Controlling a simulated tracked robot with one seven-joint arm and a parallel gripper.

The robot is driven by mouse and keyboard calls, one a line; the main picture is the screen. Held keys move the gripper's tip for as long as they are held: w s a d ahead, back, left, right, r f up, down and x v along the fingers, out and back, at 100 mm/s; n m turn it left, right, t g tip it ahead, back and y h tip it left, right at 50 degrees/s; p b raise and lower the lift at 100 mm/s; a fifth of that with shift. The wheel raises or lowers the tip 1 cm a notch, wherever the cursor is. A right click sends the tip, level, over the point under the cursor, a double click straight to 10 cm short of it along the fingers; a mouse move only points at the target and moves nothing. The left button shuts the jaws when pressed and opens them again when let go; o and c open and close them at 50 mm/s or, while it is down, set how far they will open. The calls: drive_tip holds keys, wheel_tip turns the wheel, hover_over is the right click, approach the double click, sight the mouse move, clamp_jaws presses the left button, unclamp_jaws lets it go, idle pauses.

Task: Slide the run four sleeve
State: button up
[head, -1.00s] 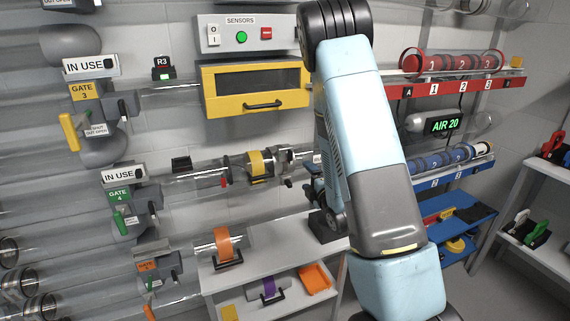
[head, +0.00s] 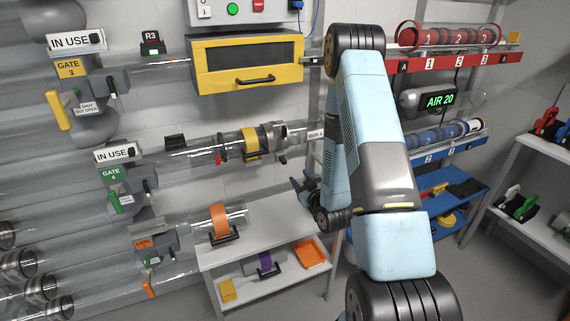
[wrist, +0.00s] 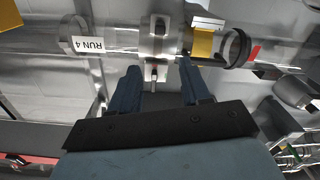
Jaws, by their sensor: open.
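The run four tube is clear, with a RUN 4 label (wrist: 88,44), and runs along the wall in the head view. It carries a yellow band (head: 250,143), a black ring (head: 219,149) with a red tab, and a grey metal clamp (head: 278,136) with a small lever. I cannot tell exactly which part is the sleeve. The wrist view shows the yellow band (wrist: 204,38) right of the clamp (wrist: 160,42). My gripper (wrist: 160,86) is open and empty, its fingers apart just below the clamp and lever. In the head view my gripper (head: 303,187) is below and right of the clamp.
A yellow-fronted cabinet (head: 247,63) hangs above the tube. A white bench (head: 262,230) stands below, with an orange-banded piece (head: 219,221) on it. Gate 4 (head: 112,174) is at left. Red (head: 460,61) and blue (head: 447,149) racks are at right.

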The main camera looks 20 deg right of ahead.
sight(285, 163)
drive_tip(key=w+m, duration=0.1)
drive_tip(key=w, duration=0.3)
drive_tip(key=w+a+f+m, duration=0.1)
drive_tip(key=w, duration=0.4)
drive_tip(key=w+a+m, duration=0.1)
drive_tip(key=w, duration=0.3)
drive_tip(key=shift+w+f, duration=0.2)
drive_tip(key=shift+w, duration=0.15)
drive_tip(key=shift+c, duration=0.2)
clamp_jaws()
